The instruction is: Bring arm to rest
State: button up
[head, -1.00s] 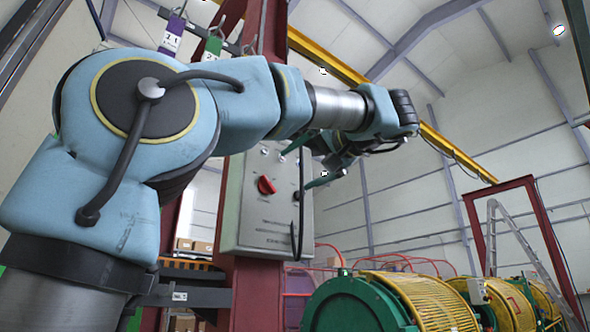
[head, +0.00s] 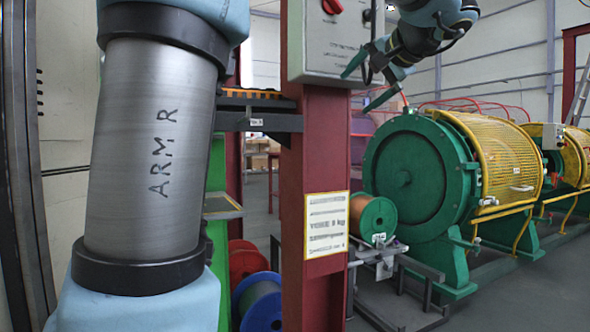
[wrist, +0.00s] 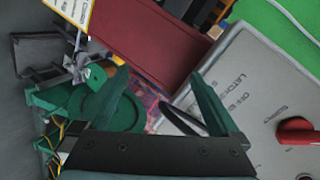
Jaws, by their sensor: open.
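My gripper (head: 364,83) hangs at the upper right of the head view, at the end of my blue arm, in front of the strander and just right of the control box. A large grey arm link of mine fills the left of the head view.
The grey control box (head: 335,40) with a red knob (head: 332,5) is mounted on a red post (head: 318,170). The green strander (head: 400,175) with yellow mesh guards (head: 495,155) stands at right. A copper-wound spool (head: 372,216) sits before it. More spools (head: 262,302) stand lower left.

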jog(key=w+a+f+g+h, duration=0.1)
jog(key=a+f+g, duration=0.25)
jog(key=f, duration=0.85)
jog(key=a+f+g, duration=0.3)
jog(key=a+f, duration=0.2)
jog(key=f, duration=0.7)
jog(key=s+a+f+n+g+h, duration=0.25)
jog(key=s+a+f, duration=0.4)
jog(key=f, duration=0.45)
jog(key=s+a+f+n+g+h, duration=0.2)
jog(key=s+a+f+n, duration=0.35)
jog(key=f, duration=0.55)
notch_tip(320, 180, up, 31)
jog(key=s+p, duration=0.2)
jog(key=p, duration=2.9)
jog(key=shift+a+m, duration=0.25)
jog(key=shift+m, duration=0.15)
